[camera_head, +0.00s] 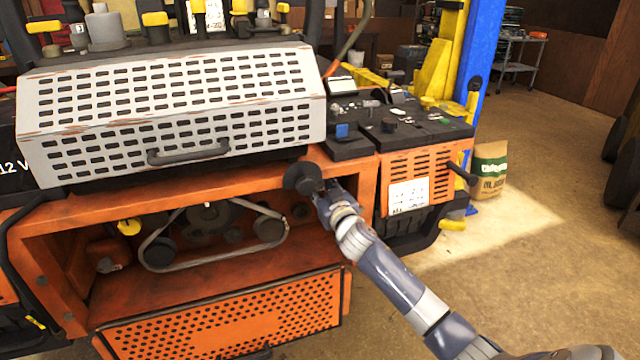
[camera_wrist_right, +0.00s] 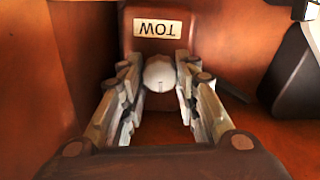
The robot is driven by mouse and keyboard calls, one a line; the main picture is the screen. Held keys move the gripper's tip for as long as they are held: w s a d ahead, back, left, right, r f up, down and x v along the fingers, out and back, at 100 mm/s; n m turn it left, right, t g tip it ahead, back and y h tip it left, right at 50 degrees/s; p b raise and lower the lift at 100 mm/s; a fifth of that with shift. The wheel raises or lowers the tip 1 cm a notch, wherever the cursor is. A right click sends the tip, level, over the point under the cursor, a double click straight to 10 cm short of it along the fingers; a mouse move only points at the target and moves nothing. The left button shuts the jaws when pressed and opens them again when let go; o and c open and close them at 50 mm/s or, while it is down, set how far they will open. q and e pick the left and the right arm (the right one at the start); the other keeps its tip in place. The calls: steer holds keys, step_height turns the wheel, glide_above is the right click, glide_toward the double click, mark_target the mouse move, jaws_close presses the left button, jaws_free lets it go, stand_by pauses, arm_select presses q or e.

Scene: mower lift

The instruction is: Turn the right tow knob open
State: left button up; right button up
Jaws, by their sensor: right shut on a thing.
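The right tow knob (camera_wrist_right: 159,74) is a pale rounded knob in the right wrist view. It sits in front of a brown-orange block with a TOW label (camera_wrist_right: 157,29), which appears upside down. My right gripper (camera_wrist_right: 159,84) has one finger on each side of the knob and is shut on it. In the head view my right gripper (camera_head: 325,196) reaches the right end of the mower's open orange bay, and the knob cannot be made out there. How far the knob is turned cannot be told. My left gripper is not in view.
A dark round disc (camera_head: 303,178) is close beside my right gripper. The orange mower (camera_head: 200,185) has a belt (camera_head: 215,262) inside its bay and a perforated front panel (camera_head: 230,318) below.

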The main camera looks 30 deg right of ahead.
steer(key=shift+a+f+n+p, duration=0.15)
steer(key=shift+n+p, duration=0.6)
steer(key=shift+n, duration=3.35)
steer(key=shift+f+n+p, duration=0.1)
steer(key=shift+n+p, duration=0.6)
steer(key=shift+n, duration=3.4)
steer(key=o, duration=1)
steer(key=shift+o, duration=0.2)
steer(key=v, duration=1.2)
